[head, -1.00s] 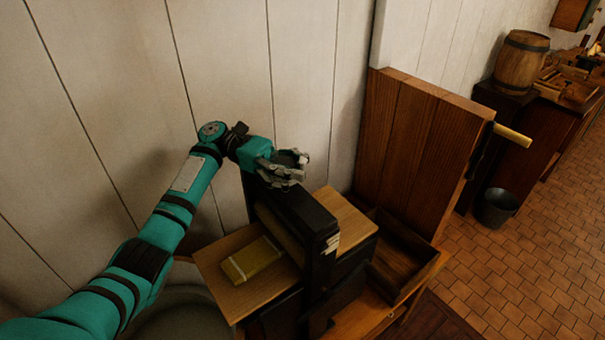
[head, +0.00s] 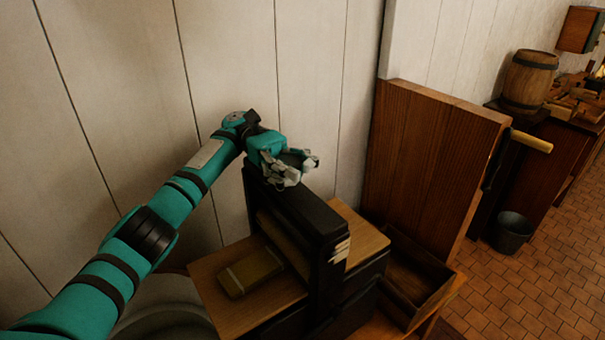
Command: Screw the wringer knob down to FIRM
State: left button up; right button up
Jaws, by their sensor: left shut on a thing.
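The wringer (head: 318,222) is a tall black frame standing between two wooden boards, against the white plank wall. My left gripper (head: 292,168) is at the top of this frame, its grey fingers shut around a dark, rounded knob (head: 293,158). The fingers hide much of the knob, so its turn and its height above the frame cannot be told. Several pale strips (head: 341,250) show on the frame's right side. No FIRM lettering can be read. My right gripper is out of view.
A yellowish block (head: 251,271) lies on the left board (head: 215,283). An open wooden tray (head: 440,278) is to the right, beside a tall wooden panel (head: 435,165). A bucket (head: 510,233) and a barrel (head: 528,80) stand farther right. Tiled floor is clear there.

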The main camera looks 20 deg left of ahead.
pick_arm(q)
jog(key=shift+a, duration=0.1)
jog(key=o, duration=1.5)
jog(key=shift+w+a, duration=0.15)
jog(key=shift+a, duration=0.05)
jog(key=shift+c, duration=0.2)
jog(key=shift+d, duration=0.1)
jog(key=shift+r, duration=0.15)
notch_tip(320, 180, up, 10)
